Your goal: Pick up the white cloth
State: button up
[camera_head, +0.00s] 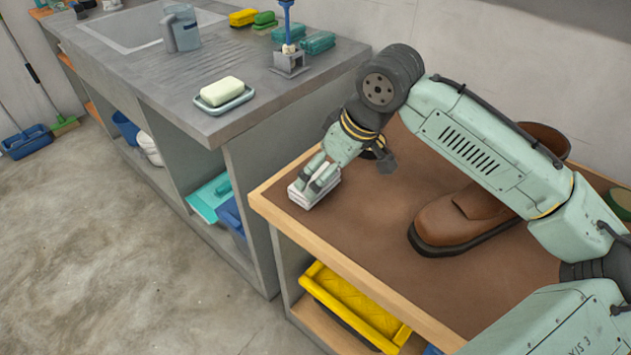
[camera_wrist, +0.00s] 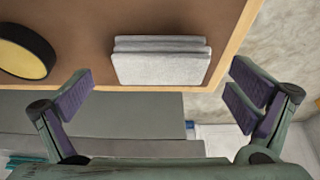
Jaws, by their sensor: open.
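The white cloth (camera_head: 312,191) is a small folded stack lying on the brown table top (camera_head: 378,240), near its left corner. In the wrist view the cloth (camera_wrist: 160,66) lies flat, its layered folds towards the top, close to the wooden table edge. My gripper (camera_head: 322,178) is over the cloth and partly hides it in the head view. In the wrist view my gripper (camera_wrist: 162,88) is open, one finger to each side of the cloth with clear space between, and nothing is held. I cannot tell the exact height of the fingertips above the cloth.
A brown shoe (camera_head: 468,220) stands right of the cloth under my arm. A round dark object with a yellowish face (camera_wrist: 22,58) lies left in the wrist view. The grey counter (camera_head: 215,125) with a soap dish (camera_head: 222,103) adjoins the table. A yellow tray (camera_head: 350,305) sits below.

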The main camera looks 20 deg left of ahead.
jog(key=x, duration=0.4)
jog(key=shift+f+p, duration=0.2)
jog(key=shift+p, duration=0.1)
jog(key=c, duration=0.8)
